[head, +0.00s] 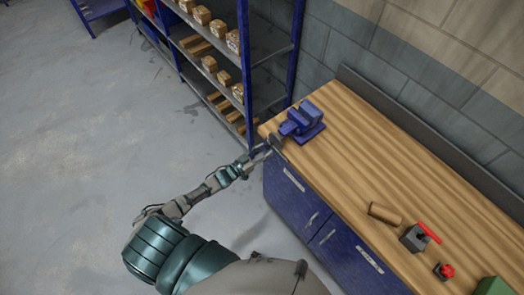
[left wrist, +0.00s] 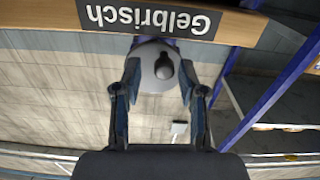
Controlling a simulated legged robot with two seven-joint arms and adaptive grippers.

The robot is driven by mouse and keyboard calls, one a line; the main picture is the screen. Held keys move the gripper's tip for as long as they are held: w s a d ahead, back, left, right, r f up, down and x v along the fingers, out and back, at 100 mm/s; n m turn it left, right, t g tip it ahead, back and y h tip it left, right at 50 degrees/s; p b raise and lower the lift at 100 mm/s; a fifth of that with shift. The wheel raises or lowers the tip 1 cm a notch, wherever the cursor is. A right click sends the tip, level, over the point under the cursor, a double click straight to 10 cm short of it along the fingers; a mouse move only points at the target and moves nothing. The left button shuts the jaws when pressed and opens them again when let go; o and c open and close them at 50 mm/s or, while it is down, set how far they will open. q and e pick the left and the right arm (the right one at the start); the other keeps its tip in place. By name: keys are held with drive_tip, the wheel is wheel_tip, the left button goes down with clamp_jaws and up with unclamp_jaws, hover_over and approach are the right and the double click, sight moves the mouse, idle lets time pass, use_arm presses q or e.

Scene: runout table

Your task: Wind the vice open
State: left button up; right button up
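The blue vice (head: 302,121) stands on the wooden bench top at its near-left corner, with its grey front end facing my left arm. My left gripper (head: 268,150) is at that front end, just off the bench edge. In the left wrist view the gripper (left wrist: 160,75) has its two fingers spread. A grey round wheel (left wrist: 148,82) with a dark knob (left wrist: 164,68) lies between and beyond the fingertips. Whether the fingertips touch the wheel's rim cannot be told. The vice's jaws are too small to judge. My right gripper is not in view.
The bench top (head: 370,165) is clear in its middle. A wooden piece (head: 385,213), a grey block with a red lever (head: 415,237), a red item (head: 444,270) and a green block (head: 493,287) lie at its right. A blue shelf rack (head: 244,60) stands beyond its left end.

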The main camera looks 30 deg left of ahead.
use_arm(q)
drive_tip(key=m+b, duration=0.2)
drive_tip(key=m, duration=0.6)
drive_tip(key=m+b, duration=0.2)
drive_tip(key=m, duration=0.6)
drive_tip(key=m+b, duration=0.2)
drive_tip(key=m, duration=0.7)
drive_tip(key=shift+w+a, duration=0.1)
drive_tip(key=shift+w, duration=0.2)
drive_tip(key=shift+b, duration=0.3)
